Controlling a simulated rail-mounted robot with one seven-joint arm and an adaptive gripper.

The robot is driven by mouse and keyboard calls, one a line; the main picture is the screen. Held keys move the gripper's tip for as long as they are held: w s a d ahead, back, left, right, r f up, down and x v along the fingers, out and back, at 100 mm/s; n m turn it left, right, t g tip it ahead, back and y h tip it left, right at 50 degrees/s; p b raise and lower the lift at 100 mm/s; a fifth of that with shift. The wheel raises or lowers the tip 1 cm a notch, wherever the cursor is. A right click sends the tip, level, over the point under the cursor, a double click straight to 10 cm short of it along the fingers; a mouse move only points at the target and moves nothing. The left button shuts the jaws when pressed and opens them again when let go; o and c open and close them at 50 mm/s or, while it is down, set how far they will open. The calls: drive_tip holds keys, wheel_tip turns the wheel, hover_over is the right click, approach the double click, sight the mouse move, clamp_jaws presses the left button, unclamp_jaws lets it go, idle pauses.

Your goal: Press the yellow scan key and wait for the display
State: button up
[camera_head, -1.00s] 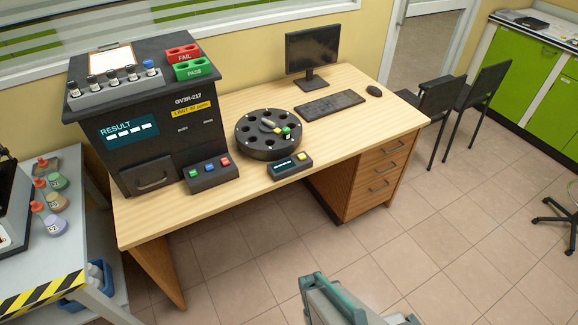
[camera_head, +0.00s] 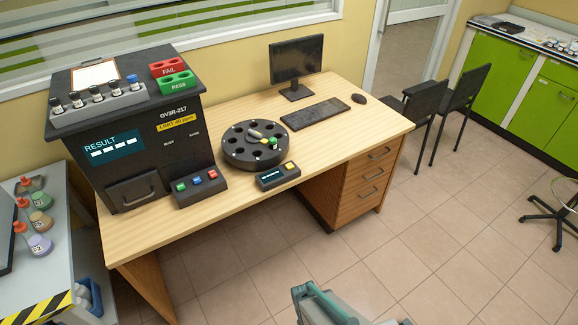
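The yellow scan key (camera_head: 290,166) is on a small dark box (camera_head: 278,177) at the front edge of the wooden desk. The box has a small lit display (camera_head: 270,176) left of the key; its text is too small to read. The box stands in front of the round black carousel (camera_head: 250,158), which has several holes and a green and a yellow piece on top. Part of my arm shows at the bottom centre, well in front of the desk and apart from the key. My gripper's fingers cannot be made out.
The black analyser (camera_head: 165,135) shows RESULT with dashes; a panel with green, blue and red buttons (camera_head: 201,188) stands before it. Vials and the red FAIL (camera_head: 168,67) and green PASS (camera_head: 176,82) racks sit on top. A keyboard (camera_head: 315,113) and monitor (camera_head: 296,62) stand behind. Floor before the desk is clear.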

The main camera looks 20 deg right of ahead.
clamp_jaws()
idle(1.4)
